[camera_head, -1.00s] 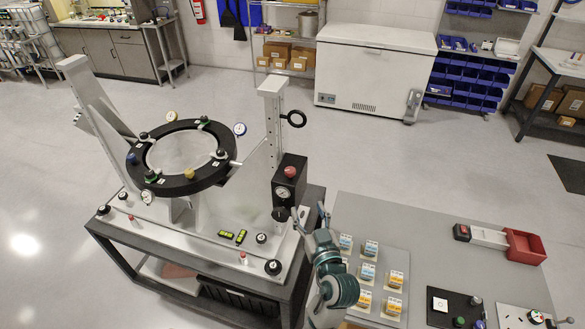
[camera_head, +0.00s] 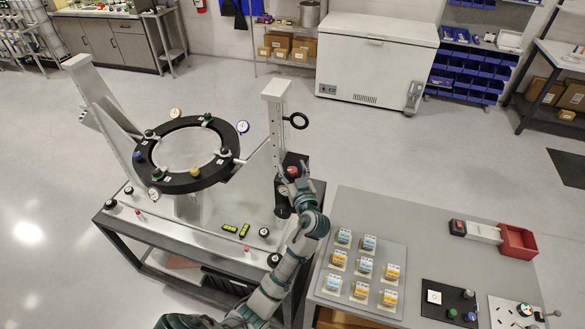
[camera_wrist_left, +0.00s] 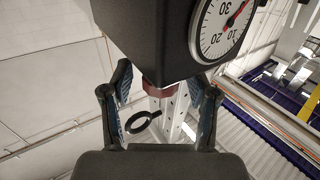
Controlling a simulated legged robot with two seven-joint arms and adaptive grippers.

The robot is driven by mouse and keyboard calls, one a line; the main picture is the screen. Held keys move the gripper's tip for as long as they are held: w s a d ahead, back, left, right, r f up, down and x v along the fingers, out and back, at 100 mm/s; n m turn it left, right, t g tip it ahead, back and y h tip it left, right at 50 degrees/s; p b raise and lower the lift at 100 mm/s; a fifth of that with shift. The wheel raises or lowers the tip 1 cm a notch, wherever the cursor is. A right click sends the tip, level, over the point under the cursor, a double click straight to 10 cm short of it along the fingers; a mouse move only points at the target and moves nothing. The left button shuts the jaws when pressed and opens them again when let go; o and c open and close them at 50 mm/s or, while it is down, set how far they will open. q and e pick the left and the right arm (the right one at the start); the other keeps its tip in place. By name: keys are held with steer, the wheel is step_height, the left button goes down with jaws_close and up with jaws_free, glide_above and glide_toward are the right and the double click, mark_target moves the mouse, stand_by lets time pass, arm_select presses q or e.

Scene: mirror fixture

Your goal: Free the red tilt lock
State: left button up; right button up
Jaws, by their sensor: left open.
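A red knob (camera_head: 292,171) sits at the top of the black gauge box on the fixture's right post; I take it for the red tilt lock. In the left wrist view a dark red part (camera_wrist_left: 158,90) shows at the edge of the black box (camera_wrist_left: 150,40), between my fingers. My left gripper (camera_head: 296,186) is at the box and partly hides it and its gauge in the head view. In the wrist view the left gripper (camera_wrist_left: 160,100) is open, its fingers spread on either side of the red part, with no clear contact. My right gripper is not in view.
The post (camera_head: 276,130) carries a black ring (camera_head: 296,121). The round mirror frame (camera_head: 184,152) stands left of it. A dial gauge (camera_wrist_left: 222,25) is close to my fingers. A grey table (camera_head: 420,230) with switch blocks and a red tray (camera_head: 517,240) is at the right.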

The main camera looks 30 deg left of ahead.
arm_select(q)
jaws_close()
stand_by(0.7)
steer(key=shift+d+f+n+g+y+b, duration=0.1)
steer(key=shift+n+g+y+b, duration=0.3)
steer(key=shift+b, duration=0.6)
steer(key=n+g+y+b, duration=0.1)
steer(key=n+g+b, duration=0.1)
steer(key=b, duration=0.3)
steer(key=n+g+y+b, duration=0.2)
steer(key=n+g+b, duration=0.1)
steer(key=g+b, duration=0.1)
steer(key=shift+f+g+y+b, duration=0.1)
steer(key=shift+g+y+b, duration=0.25)
steer(key=shift+g, duration=0.35)
steer(key=shift+r+n+g+b, duration=0.25)
steer(key=shift+n+g+b, duration=0.6)
steer(key=shift+g, duration=0.25)
